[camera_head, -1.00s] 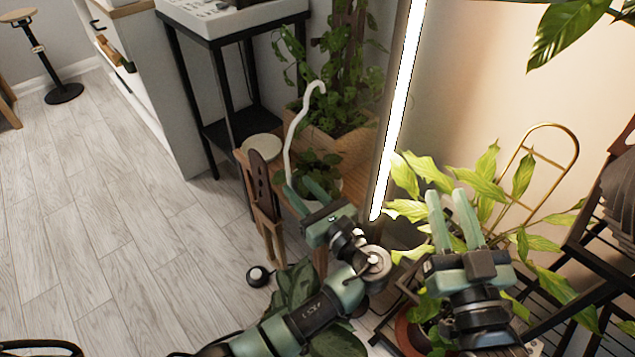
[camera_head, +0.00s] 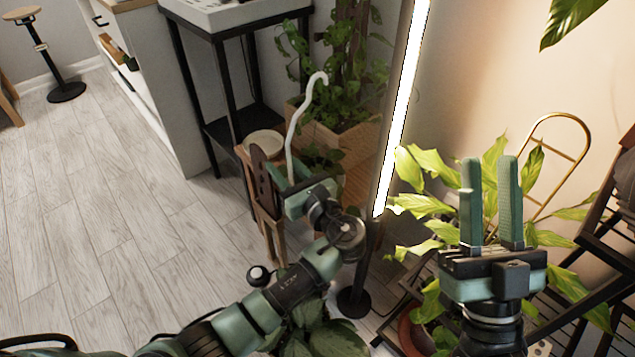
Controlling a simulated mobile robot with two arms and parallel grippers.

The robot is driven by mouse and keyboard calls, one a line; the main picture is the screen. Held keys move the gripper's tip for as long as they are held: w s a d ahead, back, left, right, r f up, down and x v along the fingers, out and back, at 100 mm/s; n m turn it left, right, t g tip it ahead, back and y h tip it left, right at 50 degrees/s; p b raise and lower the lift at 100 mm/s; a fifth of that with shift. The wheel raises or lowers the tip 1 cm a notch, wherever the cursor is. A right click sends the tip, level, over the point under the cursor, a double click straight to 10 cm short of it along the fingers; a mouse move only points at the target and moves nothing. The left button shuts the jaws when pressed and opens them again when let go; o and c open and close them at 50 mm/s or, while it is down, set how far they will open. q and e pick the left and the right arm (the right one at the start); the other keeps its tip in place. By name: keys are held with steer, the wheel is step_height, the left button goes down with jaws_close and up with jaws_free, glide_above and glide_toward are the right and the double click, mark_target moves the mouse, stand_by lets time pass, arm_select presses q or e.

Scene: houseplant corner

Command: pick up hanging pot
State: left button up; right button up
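The hanging pot is mostly hidden behind my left gripper; its small green plant (camera_head: 318,158) shows above the gripper. A white curved hanger (camera_head: 301,112) rises from beside it, with its hook at the top. My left gripper (camera_head: 287,171) is at the hanger's lower end. Its fingers look apart, one on each side of the hanger in the picture; I cannot tell whether they touch it. My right gripper (camera_head: 491,162) points up, open and empty, in front of a leafy plant.
A wooden stand (camera_head: 244,155) carries a pale round dish (camera_head: 263,142). A bright light bar (camera_head: 402,105) stands between my grippers. A gold hoop trellis (camera_head: 580,150) and a black shelf (camera_head: 590,265) are at the right. The floor (camera_head: 100,220) at left is clear.

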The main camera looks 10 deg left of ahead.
arm_select(q)
jaws_close()
stand_by(1.4)
